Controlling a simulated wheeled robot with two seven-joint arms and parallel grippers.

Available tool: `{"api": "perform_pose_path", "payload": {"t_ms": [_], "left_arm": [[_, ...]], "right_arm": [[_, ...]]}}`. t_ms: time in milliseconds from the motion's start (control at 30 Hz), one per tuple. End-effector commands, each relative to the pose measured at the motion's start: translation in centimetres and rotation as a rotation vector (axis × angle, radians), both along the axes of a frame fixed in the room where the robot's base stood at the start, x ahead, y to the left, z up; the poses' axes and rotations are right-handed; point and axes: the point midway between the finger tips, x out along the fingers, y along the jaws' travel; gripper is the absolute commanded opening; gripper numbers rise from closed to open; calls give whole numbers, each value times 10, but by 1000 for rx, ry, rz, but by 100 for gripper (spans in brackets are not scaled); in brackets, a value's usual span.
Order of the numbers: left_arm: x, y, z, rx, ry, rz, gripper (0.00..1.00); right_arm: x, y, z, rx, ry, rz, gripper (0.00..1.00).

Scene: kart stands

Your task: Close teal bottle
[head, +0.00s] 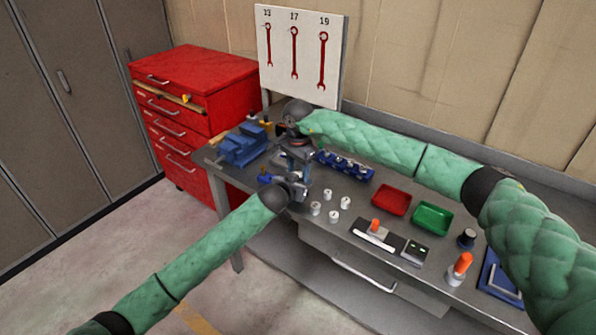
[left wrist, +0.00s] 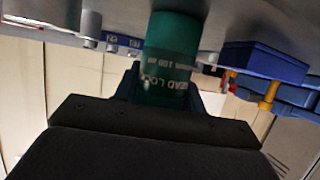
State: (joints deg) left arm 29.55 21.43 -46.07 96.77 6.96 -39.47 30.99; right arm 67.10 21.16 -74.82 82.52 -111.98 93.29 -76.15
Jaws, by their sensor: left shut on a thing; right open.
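The teal bottle (left wrist: 172,55) fills the middle of the left wrist view, with white lettering upside down in that picture. My left gripper (head: 298,186) is shut on it over the left part of the bench. In the head view the grippers hide most of the bottle. My right gripper (head: 298,156) is open and just above the left one, pointing down. I cannot tell whether it touches the bottle or whether a cap is on the bottle's top.
The grey bench (head: 335,225) carries a blue vise (head: 240,148), a blue socket rail (head: 345,166), several small white cylinders, a red tray (head: 391,200) and a green tray (head: 432,218). A red drawer cabinet (head: 205,90) stands at left. A wrench board (head: 298,55) stands behind.

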Motion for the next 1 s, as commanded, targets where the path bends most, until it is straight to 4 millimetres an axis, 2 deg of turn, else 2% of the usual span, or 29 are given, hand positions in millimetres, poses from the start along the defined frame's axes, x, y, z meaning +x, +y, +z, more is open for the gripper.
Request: {"api": "perform_pose_path", "payload": {"t_ms": [300,567,600,667,767,867,1000], "left_arm": [[0,0,0,0,0,0,0],[0,0,0,0,0,0,0],[0,0,0,0,0,0,0],[0,0,0,0,0,0,0],[0,0,0,0,0,0,0],[0,0,0,0,0,0,0],[0,0,0,0,0,0,0]], "right_arm": [[0,0,35,-1,-1,0,50],[0,0,38,0,0,0,50],[0,0,38,0,0,0,46],[0,0,39,0,-1,0,46],[4,-1,47,0,-11,-1,46],[9,-1,64,1,-30,3,46],[6,-1,72,0,-23,134,46]]}}
